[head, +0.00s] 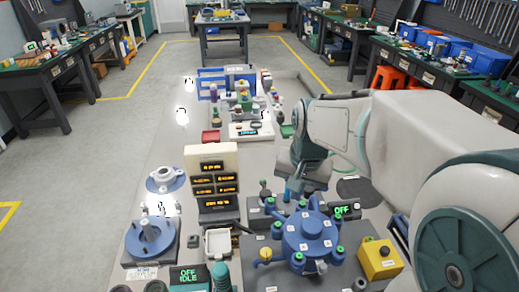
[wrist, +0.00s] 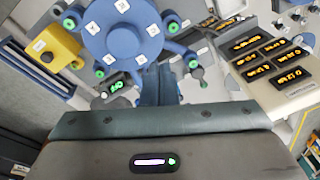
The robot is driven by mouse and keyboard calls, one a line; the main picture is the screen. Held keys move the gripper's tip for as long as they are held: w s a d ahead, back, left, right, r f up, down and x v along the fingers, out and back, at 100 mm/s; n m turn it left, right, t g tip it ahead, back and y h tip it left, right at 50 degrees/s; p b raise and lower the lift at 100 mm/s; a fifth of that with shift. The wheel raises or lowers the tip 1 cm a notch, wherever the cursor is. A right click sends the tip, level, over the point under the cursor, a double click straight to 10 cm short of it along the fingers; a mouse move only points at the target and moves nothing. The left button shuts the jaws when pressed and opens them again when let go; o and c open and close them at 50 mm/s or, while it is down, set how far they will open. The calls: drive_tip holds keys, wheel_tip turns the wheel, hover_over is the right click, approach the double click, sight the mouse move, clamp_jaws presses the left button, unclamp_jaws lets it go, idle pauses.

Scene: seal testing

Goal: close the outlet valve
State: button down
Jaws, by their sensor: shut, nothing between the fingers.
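A round blue manifold (head: 308,236) stands on a grey base at the front, with several stubby ports around it that end in green-ringed knobs. A yellow-handled port (head: 265,256) sticks out at its left. Labels are too small to read, so I cannot tell which port is the outlet valve. The manifold also shows at the top of the wrist view (wrist: 122,32). In the wrist view my gripper's fingers (wrist: 158,75) are together beside the manifold's rim; contact is unclear.
A yellow box with a black button (head: 379,259) stands right of the manifold. A small display reading OFF (head: 343,210) sits behind it. My arm fills the right side.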

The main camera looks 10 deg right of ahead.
sight(264, 191)
drive_tip(key=w+d+f+m+y+p, duration=0.1)
drive_tip(key=w+m, duration=0.3)
drive_tip(key=w, duration=0.4)
drive_tip(key=w+d+f+m+g+y+p, duration=0.1)
drive_tip(key=w+d+f+m+p, duration=0.1)
drive_tip(key=w, duration=0.7)
drive_tip(key=w+d+f+m+g+y+p, duration=0.1)
drive_tip(key=w+d+f+m+p, duration=0.1)
drive_tip(key=w+f+m, duration=0.3)
drive_tip(key=w+d+m, duration=0.1)
drive_tip(key=w, duration=0.2)
drive_tip(key=shift+w+m, duration=0.15)
drive_tip(key=shift+m, duration=0.25)
drive_tip(key=a+f+p, duration=0.3)
drive_tip(key=a+f, duration=0.3)
drive_tip(key=f, duration=0.4)
drive_tip(key=shift+a+f+p, duration=0.2)
drive_tip(key=shift+a+p, duration=0.15)
drive_tip(key=shift+a, duration=0.05)
